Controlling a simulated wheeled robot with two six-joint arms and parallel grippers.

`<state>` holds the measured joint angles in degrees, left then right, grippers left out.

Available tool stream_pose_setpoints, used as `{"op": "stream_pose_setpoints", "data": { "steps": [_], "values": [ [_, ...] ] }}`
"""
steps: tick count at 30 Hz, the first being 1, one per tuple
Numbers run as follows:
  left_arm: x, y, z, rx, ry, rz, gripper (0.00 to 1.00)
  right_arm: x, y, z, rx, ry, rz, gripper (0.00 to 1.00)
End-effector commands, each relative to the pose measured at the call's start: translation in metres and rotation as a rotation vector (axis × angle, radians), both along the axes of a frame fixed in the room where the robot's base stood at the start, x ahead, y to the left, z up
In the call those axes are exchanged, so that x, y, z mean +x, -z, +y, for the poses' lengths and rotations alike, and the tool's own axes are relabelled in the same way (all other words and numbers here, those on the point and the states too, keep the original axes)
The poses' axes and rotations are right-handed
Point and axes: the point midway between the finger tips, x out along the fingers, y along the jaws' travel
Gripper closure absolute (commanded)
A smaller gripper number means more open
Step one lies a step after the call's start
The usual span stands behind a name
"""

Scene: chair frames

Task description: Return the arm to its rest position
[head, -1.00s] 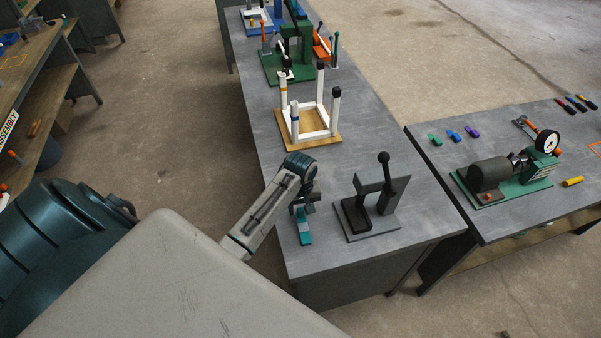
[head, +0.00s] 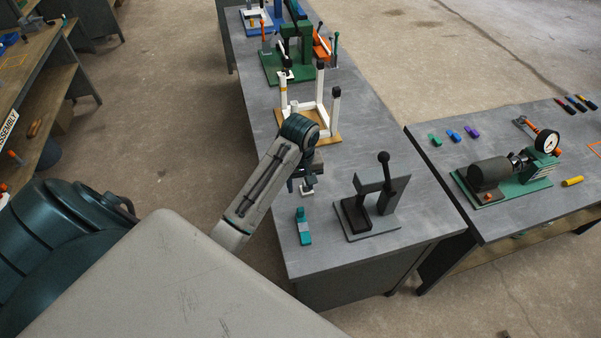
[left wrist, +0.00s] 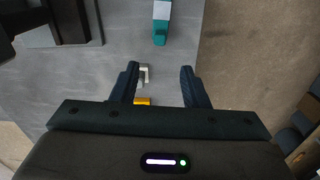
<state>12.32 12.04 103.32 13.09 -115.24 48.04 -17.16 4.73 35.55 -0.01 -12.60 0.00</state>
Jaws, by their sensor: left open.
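My left arm reaches in from the left over the grey bench (head: 400,240). Its left gripper (head: 304,188) hangs above the bench, partly hidden behind my wrist. In the left wrist view the two dark fingers (left wrist: 160,70) are apart with nothing held between them. A teal and grey piece (head: 303,228) lies on the bench, clear of the fingers; it also shows at the top of the left wrist view (left wrist: 160,28). A small pale metal piece (left wrist: 145,75) shows beside one finger, with a yellow bit near it. My right gripper is not in view.
A black lever press (head: 372,205) stands right of the gripper. A white chair frame with black-capped legs (head: 334,108) stands on a wooden board behind my wrist. A green fixture (head: 290,60) is farther back. Another bench (head: 480,225) with a motor and gauge stands at right.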

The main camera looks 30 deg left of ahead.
Motion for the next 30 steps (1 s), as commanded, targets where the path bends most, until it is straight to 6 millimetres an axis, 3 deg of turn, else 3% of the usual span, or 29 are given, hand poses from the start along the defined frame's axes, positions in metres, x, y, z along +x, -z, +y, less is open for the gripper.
{"op": "stream_pose_setpoints", "data": {
  "steps": [19,23,30],
  "values": [
    [-0.006,0.004,-0.002,0.003,0.019,-0.007,0.59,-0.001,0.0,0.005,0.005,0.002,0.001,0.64],
    [-0.035,0.018,-0.008,0.016,0.117,-0.037,0.59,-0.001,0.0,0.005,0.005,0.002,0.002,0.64],
    [-0.125,0.034,-0.026,0.076,0.43,-0.139,0.59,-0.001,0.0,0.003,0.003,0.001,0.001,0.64]
  ]
}}
